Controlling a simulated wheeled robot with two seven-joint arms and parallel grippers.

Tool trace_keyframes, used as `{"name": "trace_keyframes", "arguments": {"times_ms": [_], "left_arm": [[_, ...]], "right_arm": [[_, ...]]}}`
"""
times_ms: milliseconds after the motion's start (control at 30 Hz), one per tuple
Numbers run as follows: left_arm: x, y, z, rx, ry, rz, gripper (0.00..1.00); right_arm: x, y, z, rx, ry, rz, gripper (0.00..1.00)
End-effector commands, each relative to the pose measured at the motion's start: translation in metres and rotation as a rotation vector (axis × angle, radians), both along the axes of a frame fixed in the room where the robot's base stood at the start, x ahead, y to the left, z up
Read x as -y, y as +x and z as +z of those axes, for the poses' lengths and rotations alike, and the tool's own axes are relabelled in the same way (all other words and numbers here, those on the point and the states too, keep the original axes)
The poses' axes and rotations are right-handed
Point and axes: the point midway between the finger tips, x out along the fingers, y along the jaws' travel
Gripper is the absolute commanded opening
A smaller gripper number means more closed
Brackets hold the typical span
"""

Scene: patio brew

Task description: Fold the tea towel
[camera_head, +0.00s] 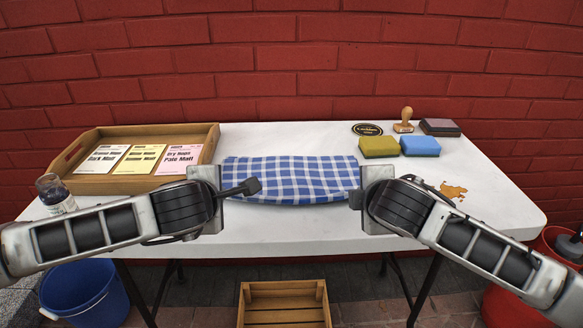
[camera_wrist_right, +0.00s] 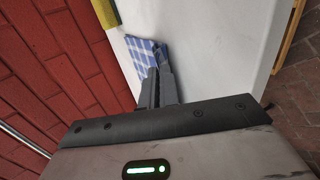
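The tea towel (camera_head: 290,178), blue and white checked, lies on the white table in the middle of the head view. Its front edge looks slightly raised and sags between my grippers. My left gripper (camera_head: 254,186) is at the front left corner, its fingers close together and seemingly shut on the cloth. My right gripper (camera_head: 355,199) is at the front right corner. In the right wrist view its fingers (camera_wrist_right: 160,82) are close together at the edge of the towel (camera_wrist_right: 146,50), seemingly shut on it. The gripped corners are mostly hidden.
A wooden tray (camera_head: 196,136) with several labelled cards stands at the left, by a small jar (camera_head: 54,193). A brown spill (camera_head: 452,191) is at the right. The table (camera_head: 290,230) is bare in front.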

Motion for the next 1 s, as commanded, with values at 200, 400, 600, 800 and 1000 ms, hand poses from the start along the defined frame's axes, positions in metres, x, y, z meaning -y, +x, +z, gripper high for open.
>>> {"name": "trace_keyframes", "arguments": {"times_ms": [200,400,600,800,1000], "left_arm": [[0.0,0.0,0.0,-0.001,0.001,0.0,0.4],[0.0,0.0,0.0,-0.002,0.001,0.0,0.4],[0.0,-0.002,0.006,0.0,0.0,0.0,0.4],[0.0,-0.014,0.034,0.001,0.0,-0.002,0.4],[0.0,-0.034,0.059,0.001,0.0,-0.001,0.4]], "right_arm": [[0.0,0.0,0.0,-0.001,-0.001,-0.001,0.4],[0.0,0.0,0.0,-0.002,-0.001,-0.001,0.4],[0.0,-0.002,0.006,0.0,0.001,0.0,0.4],[0.0,-0.014,0.035,0.001,0.001,0.002,0.4],[0.0,-0.034,0.059,0.001,0.001,0.002,0.4]]}}
